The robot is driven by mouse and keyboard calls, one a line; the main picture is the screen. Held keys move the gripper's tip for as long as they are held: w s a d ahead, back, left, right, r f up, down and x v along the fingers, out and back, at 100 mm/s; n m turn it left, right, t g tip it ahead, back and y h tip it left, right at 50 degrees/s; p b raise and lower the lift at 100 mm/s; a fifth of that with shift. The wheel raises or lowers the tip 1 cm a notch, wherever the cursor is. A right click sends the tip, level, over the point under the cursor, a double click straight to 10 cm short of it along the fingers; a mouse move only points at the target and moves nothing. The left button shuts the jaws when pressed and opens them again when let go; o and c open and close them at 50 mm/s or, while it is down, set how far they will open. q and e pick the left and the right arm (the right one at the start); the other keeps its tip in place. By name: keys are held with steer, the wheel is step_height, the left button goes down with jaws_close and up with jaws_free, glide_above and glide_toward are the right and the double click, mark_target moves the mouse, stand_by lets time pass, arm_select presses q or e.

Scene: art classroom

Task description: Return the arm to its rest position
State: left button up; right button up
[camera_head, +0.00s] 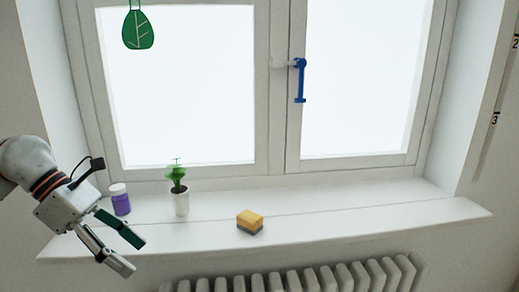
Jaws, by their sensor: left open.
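My left arm comes in from the left edge, and its gripper (128,255) hangs in front of the left end of the window sill. The two fingers are spread apart with nothing between them, pointing down and to the right. A purple jar with a white lid (120,200) stands on the sill just behind the gripper. My right gripper does not show.
The white window sill (350,222) also holds a green plant in a white pot (181,203) and a yellow sponge (250,220). A radiator (300,279) is below. The closed window has a blue handle (300,82). The sill's right part is clear.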

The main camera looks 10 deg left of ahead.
arm_select(q)
steer(key=w+d+f+n+t+h, duration=0.1)
steer(key=d+f+n+h, duration=0.2)
steer(key=d, duration=0.4)
steer(key=d+n+h, duration=0.2)
steer(key=d+h, duration=0.4)
steer(key=d, duration=0.1)
steer(key=w+d+f+n+t, duration=0.1)
steer(key=w+f+n+t, duration=0.4)
steer(key=n+t, duration=0.65)
steer(key=s+a+f+n+t+y, duration=0.1)
steer(key=a+f+n+y, duration=0.1)
steer(key=f+n+y, duration=0.6)
steer(key=s+a+f+n+t+y, duration=0.1)
steer(key=s+a+f+n+y, duration=0.15)
steer(key=f+n, duration=1)
steer(key=s+d+f+n+g+y, duration=0.1)
steer(key=s+f+n+g+y, duration=0.1)
steer(key=s+f, duration=0.4)
steer(key=s+d+f+n+g+y, duration=0.1)
steer(key=s+f+n+g, duration=0.2)
steer(key=f, duration=0.6)
steer(key=s+n, duration=0.2)
steer(key=shift+s+d+y, duration=0.35)
steer(key=shift+s+d, duration=0.05)
